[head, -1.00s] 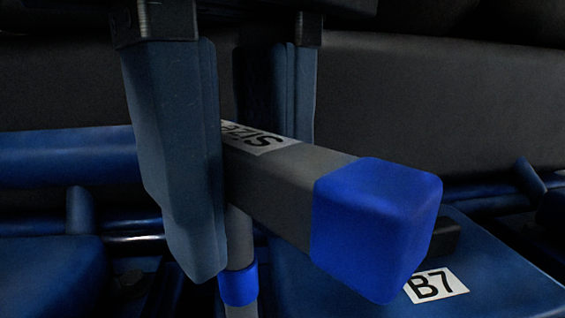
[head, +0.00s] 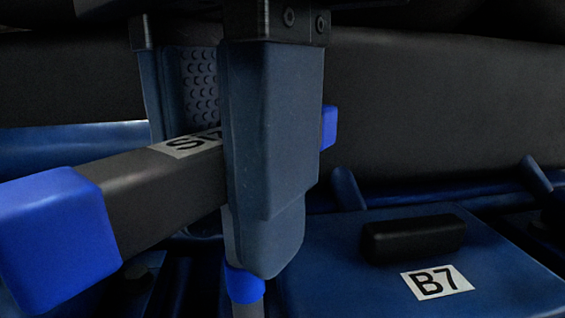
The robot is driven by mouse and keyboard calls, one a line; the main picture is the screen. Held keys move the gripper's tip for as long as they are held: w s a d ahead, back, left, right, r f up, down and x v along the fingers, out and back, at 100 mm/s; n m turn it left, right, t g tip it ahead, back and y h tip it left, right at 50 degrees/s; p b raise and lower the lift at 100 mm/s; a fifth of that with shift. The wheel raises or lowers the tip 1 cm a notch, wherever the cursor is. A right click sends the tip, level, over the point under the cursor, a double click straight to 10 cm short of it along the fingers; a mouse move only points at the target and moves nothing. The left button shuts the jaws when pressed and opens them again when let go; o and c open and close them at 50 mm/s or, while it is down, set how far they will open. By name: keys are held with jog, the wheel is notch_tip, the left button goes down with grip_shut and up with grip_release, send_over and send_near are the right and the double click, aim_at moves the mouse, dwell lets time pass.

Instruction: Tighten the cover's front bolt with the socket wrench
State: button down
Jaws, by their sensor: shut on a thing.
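The socket wrench (head: 160,194) has a grey square bar handle with bright blue ends and a white label on top. Its near blue end points to the lower left, and its far end shows behind my finger on the right. My gripper (head: 225,215) is shut on the handle near its middle, with one finger in front and one behind. The wrench's shaft with a blue collar (head: 244,285) runs down below the fingers and out of the picture. The socket and any bolt under it are out of view. A blue cover (head: 330,265) marked B7 lies to the right.
The B7 cover carries a black handle (head: 415,238) and a white label (head: 437,282). Blue pipes and brackets (head: 536,175) stand behind it. A large dark wall (head: 440,110) fills the back. Dark parts lie low at the left.

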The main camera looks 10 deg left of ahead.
jog(key=m, duration=0.6)
jog(key=shift+m, duration=0.4)
jog(key=shift+n, duration=0.4)
